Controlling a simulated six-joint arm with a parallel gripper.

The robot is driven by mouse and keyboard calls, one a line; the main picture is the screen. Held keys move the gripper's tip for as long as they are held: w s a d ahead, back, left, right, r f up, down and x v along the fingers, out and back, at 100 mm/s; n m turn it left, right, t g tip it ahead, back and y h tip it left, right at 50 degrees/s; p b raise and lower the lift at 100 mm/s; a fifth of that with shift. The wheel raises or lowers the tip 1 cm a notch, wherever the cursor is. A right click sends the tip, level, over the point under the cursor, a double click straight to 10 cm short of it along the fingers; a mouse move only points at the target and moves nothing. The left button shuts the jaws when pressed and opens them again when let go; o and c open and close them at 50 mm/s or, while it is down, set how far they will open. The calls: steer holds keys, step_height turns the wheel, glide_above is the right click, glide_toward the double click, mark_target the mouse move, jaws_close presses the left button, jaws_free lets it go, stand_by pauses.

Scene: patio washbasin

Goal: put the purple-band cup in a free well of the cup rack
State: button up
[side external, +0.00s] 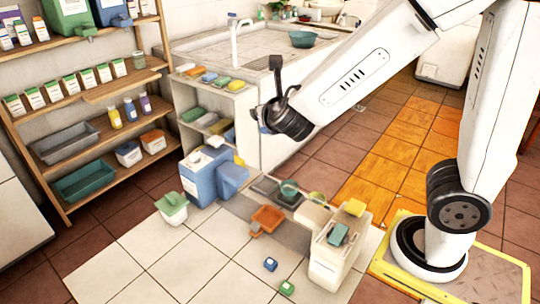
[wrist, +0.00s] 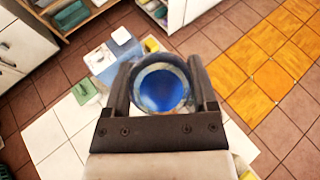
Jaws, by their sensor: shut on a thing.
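My gripper (side external: 266,116) is raised in the air, left of the white arm link in the side view, well above the floor. In the wrist view my gripper (wrist: 161,66) has its two dark fingers on either side of a round cup (wrist: 165,88). The cup has a pale rim and a blue inside, seen from its open end. Its outer band is hidden, so I cannot tell its colour.
A blue bin (side external: 200,182) and a small green-lidded bin (side external: 171,208) stand on the floor. An orange tray (side external: 267,219) and a cream cabinet (side external: 333,255) are nearer. A loaded wooden shelf (side external: 88,90) stands left. Pale tiles (side external: 160,262) at front left are clear.

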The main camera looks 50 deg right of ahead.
steer(key=shift+r, duration=0.5)
steer(key=shift+s+d+f+m+g, duration=0.15)
steer(key=shift+d+m+g, duration=0.15)
steer(key=s+d+f+m+g+h, duration=0.4)
steer(key=s+d+m+g+h, duration=0.15)
steer(key=d+m+g, duration=0.3)
steer(key=s+a+f+m+g+y, duration=0.25)
steer(key=s+m+g+y, duration=0.3)
steer(key=m+y, duration=0.65)
steer(key=s+a+f+m+g+y, duration=0.25)
steer(key=s+m+g+y, duration=0.35)
steer(key=m+y, duration=0.65)
steer(key=w+d+r+m+t, duration=0.2)
steer(key=w+r+m+t, duration=0.35)
steer(key=m+t, duration=0.4)
steer(key=w+d+r+m+t, duration=0.1)
steer(key=w+r+m+t, duration=0.3)
steer(key=w+m+t, duration=0.55)
step_height(320, 180, down, 18)
steer(key=s+m, duration=0.1)
steer(key=shift+s+d+f+g, duration=0.2)
steer(key=shift+s+g, duration=0.2)
